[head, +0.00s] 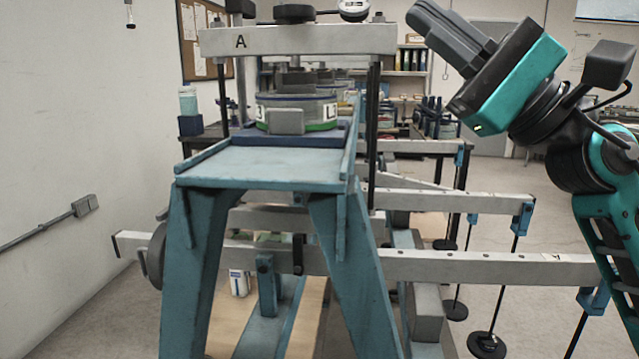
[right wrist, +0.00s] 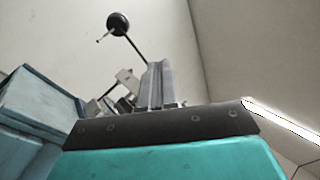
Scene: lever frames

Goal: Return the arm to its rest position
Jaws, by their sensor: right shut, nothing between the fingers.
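My right arm comes in from the right edge of the head view, black and teal, and is raised beside the lever frame. My right gripper (head: 420,18) points up and to the left, with its grey fingers together and nothing between them. It appears to the right of the white crossbeam marked A (head: 300,40), apart from it in the picture. In the right wrist view the closed fingers (right wrist: 156,84) stand up beyond the teal wrist housing. My left gripper shows in neither view.
A blue lever frame (head: 265,166) stands in front, carrying a round grey cell (head: 330,113). White lever beams (head: 480,265) reach right, with hanging weights (head: 487,345) below. A wall is at left. Shelves with binders (head: 411,60) stand behind.

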